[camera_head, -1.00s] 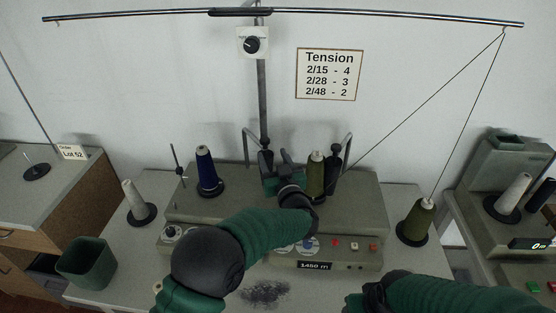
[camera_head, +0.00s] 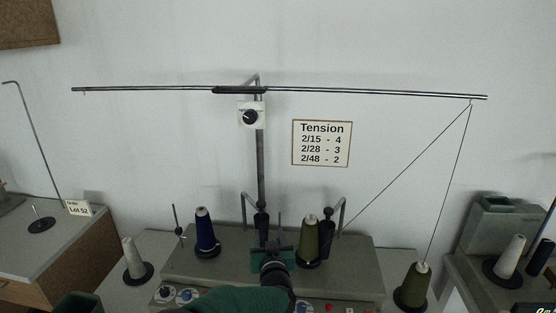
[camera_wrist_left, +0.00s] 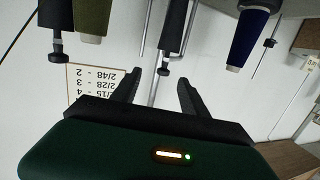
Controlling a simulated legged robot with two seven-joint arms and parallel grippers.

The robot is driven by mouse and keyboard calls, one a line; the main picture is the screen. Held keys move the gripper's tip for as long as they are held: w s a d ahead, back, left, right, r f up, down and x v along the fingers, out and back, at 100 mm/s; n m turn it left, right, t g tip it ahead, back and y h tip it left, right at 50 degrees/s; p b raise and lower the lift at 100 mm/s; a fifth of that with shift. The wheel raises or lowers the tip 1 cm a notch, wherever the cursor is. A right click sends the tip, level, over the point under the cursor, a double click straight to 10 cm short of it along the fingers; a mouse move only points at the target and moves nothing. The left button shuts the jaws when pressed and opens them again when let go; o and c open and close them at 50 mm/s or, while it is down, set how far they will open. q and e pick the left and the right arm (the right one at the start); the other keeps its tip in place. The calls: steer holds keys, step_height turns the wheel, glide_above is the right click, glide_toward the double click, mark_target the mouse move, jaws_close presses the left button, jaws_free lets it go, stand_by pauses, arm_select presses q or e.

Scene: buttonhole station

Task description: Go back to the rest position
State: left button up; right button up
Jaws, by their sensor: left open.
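My left gripper (camera_head: 272,249) is over the middle of the grey machine (camera_head: 345,277), between the blue cone and the olive cone. Its two dark fingers are apart with nothing between them, as the left wrist view (camera_wrist_left: 160,88) also shows. The blue cone (camera_head: 205,230) stands to its left and the olive cone (camera_head: 310,238) to its right, both apart from the fingers. In the upside-down left wrist view the olive cone (camera_wrist_left: 92,15) and the blue cone (camera_wrist_left: 250,35) hang at the top. My right gripper is out of view.
A second olive cone (camera_head: 415,285) stands at the right, its thread running up to the horizontal rail (camera_head: 370,93). A white cone (camera_head: 133,258) stands at the left. A tension dial (camera_head: 250,116) and a tension sign (camera_head: 321,143) are at the back. A dark green bin (camera_head: 78,304) shows at the bottom left.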

arm_select(q)
steer(key=s+a+f+g, duration=0.4)
steer(key=s+a, duration=0.1)
steer(key=s, duration=0.7)
steer(key=s+a+f+g+h, duration=0.1)
steer(key=s+a+f+g, duration=0.4)
steer(key=s, duration=0.8)
steer(key=s+a+f+m+g+h, duration=0.1)
steer(key=s+a+f+g, duration=0.3)
steer(key=s, duration=0.9)
steer(key=shift+s+a+f+g, duration=0.15)
steer(key=shift+a+f+g, duration=0.25)
steer(key=shift+a+f, duration=0.55)
steer(key=shift+a+r, duration=0.2)
steer(key=shift+a, duration=0.35)
steer(key=shift+d, duration=0.2)
steer(key=shift+a, duration=0.1)
